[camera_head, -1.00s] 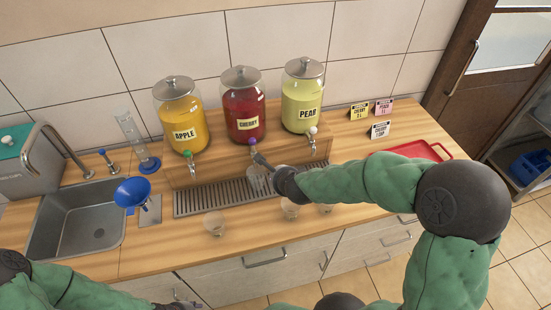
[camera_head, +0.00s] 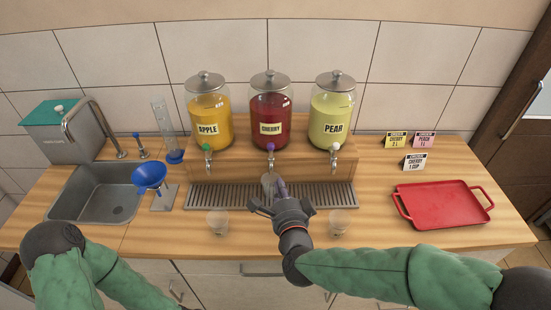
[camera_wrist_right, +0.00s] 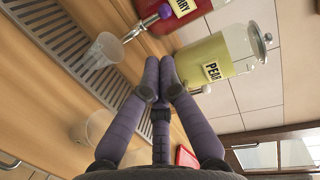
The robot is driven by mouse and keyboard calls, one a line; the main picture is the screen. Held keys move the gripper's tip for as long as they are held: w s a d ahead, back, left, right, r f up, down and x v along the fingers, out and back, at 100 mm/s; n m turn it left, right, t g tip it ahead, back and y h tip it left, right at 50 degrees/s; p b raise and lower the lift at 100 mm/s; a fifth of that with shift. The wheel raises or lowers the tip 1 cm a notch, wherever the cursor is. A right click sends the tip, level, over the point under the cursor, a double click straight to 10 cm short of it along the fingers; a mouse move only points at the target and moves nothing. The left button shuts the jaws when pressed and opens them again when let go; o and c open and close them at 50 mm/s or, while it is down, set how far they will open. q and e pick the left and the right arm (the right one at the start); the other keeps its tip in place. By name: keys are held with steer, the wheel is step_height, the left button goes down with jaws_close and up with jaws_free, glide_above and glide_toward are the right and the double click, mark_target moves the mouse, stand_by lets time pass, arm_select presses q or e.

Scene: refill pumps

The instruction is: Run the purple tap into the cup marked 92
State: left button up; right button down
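The purple tap (camera_head: 270,148) is on the cherry jar (camera_head: 270,110); it also shows in the right wrist view (camera_wrist_right: 164,12). A clear cup (camera_head: 267,184) stands upright on the drip grate under this tap, and shows in the right wrist view (camera_wrist_right: 103,49) with no red drink visible in it. No mark on it is readable. My right gripper (camera_head: 281,187) is just in front of and beside the cup, below the tap. In the right wrist view its fingers (camera_wrist_right: 160,88) are brought together with nothing between them. My left forearm shows at the lower left; its gripper is out of view.
Clear cups stand on the front counter at left (camera_head: 217,222) and right (camera_head: 338,223). The apple jar (camera_head: 209,112) and pear jar (camera_head: 332,112) flank the cherry jar. Order cards (camera_head: 415,162) and a red tray (camera_head: 442,204) are at right; a blue funnel (camera_head: 149,175) and sink are left.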

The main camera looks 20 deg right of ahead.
mark_target(271, 150)
steer(key=w, duration=0.4)
steer(key=w+d+f+b, duration=0.1)
steer(key=w, duration=0.4)
steer(key=w+f+b, duration=0.1)
steer(key=w, duration=0.3)
steer(key=shift+w+d, duration=0.4)
steer(key=shift+w+r+g+p, duration=0.1)
steer(key=shift+r+g+p, duration=0.15)
steer(key=shift+p, duration=0.4)
